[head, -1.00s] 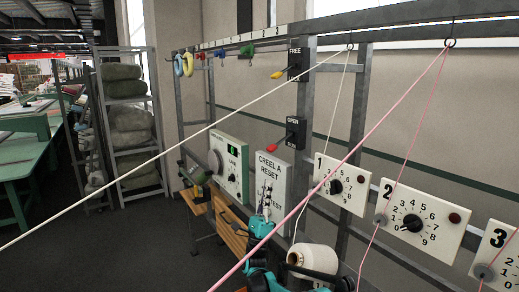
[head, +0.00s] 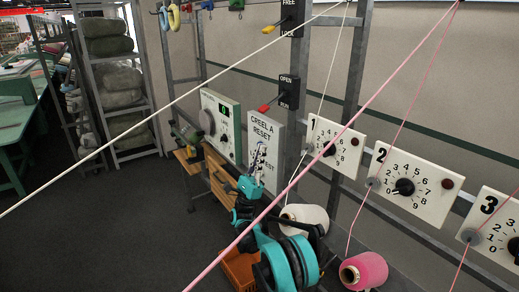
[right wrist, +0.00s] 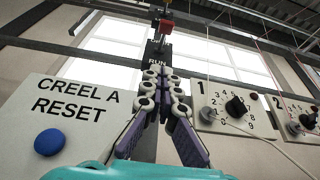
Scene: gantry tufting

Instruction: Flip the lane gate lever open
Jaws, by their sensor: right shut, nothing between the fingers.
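The lever with a red handle (head: 266,108) sits on a black box marked OPEN above and RUN below (head: 289,92), on a grey post. Its handle points out to the left in the head view. In the right wrist view the red handle (right wrist: 166,26) shows above the word RUN, beyond the fingertips. My right gripper (head: 260,150) is in front of the CREEL A RESET panel (head: 268,130), below the lever and apart from it. In the right wrist view its fingers (right wrist: 164,72) are together with nothing between them. My left gripper is out of view.
A second lever with a yellow handle (head: 271,29) is above, on a box marked FREE. Numbered dial plates (head: 410,187) line the rail to the right. White and pink yarns (head: 315,160) cross in front. A white cone (head: 305,217) and a pink cone (head: 363,270) stand below.

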